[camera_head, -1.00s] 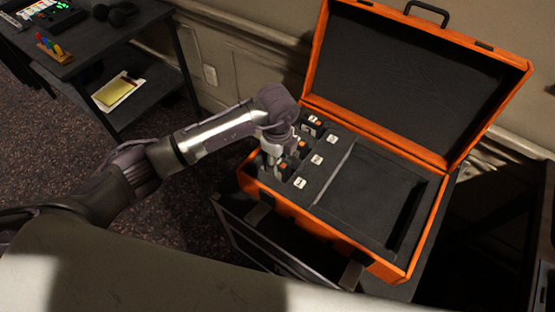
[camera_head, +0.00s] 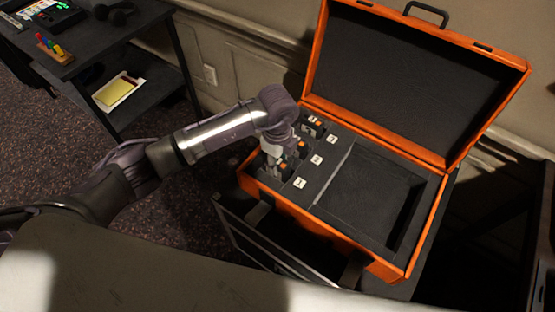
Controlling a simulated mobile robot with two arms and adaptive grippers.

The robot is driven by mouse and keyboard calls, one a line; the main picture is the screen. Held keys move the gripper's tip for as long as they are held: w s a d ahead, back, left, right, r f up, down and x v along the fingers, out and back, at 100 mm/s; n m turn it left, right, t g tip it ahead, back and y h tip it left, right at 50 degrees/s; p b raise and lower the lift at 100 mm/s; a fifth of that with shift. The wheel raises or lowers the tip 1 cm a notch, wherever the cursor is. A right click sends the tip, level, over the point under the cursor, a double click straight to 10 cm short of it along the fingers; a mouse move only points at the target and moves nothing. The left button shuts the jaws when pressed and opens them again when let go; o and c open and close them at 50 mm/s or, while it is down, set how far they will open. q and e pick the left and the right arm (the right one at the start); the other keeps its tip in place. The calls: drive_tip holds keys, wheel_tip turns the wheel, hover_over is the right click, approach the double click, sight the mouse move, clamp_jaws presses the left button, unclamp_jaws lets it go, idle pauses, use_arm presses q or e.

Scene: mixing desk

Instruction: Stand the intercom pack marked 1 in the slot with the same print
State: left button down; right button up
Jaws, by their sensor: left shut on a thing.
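The orange case (camera_head: 372,262) stands open, with a dark foam insert and a row of slots along its left side. White printed labels (camera_head: 300,183) sit beside the slots; their print is too small to read surely. My left gripper (camera_head: 272,160) points down over the near-left slots and is shut on a dark intercom pack (camera_head: 284,168) with an orange mark. The gripper partly hides this pack, so I cannot tell how deep it sits or read its print. Another dark pack (camera_head: 313,125) with an orange mark stands in the far slot. My right gripper is out of view.
The case's raised lid (camera_head: 410,80) stands behind the slots. A large recess (camera_head: 372,190) to their right is empty. A dark side desk (camera_head: 115,40) at the upper left holds colored pens, headphones and a lit device, with a yellow pad on its lower shelf.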

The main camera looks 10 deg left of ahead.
use_arm(q)
drive_tip(key=shift+f, duration=0.25)
idle(0.5)
drive_tip(key=c, duration=0.7)
unclamp_jaws()
